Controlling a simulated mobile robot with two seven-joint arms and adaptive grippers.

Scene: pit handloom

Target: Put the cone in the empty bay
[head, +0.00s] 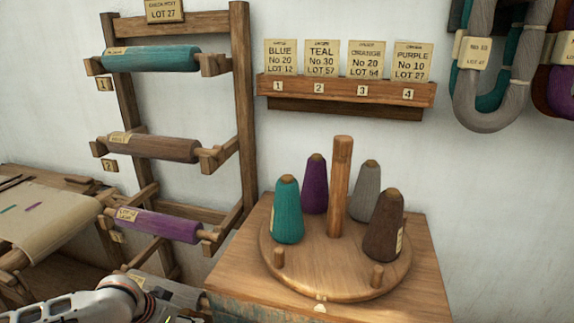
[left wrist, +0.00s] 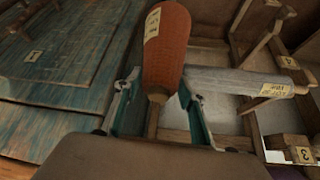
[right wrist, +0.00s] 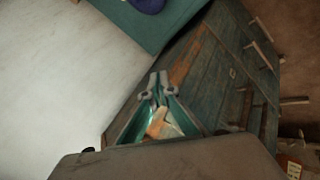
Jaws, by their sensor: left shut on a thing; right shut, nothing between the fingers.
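My left gripper (left wrist: 157,94) is shut on an orange-red cone (left wrist: 167,45) with a pale label, near its narrow tip. In the head view only my left arm shows at the bottom left, and the cone is not visible there. A round wooden stand (head: 335,285) carries a teal cone (head: 287,210), a purple cone (head: 314,184), a grey cone (head: 367,190) and a brown cone (head: 384,225). My right gripper (right wrist: 157,82) is shut and empty, outside the head view.
A thick post (head: 340,185) rises from the stand's middle. A rack (head: 243,100) at left holds teal, brown and purple rolls. A card shelf (head: 345,92) hangs behind, with cards numbered 1 to 4. Grey and teal hanks (head: 487,100) hang at upper right.

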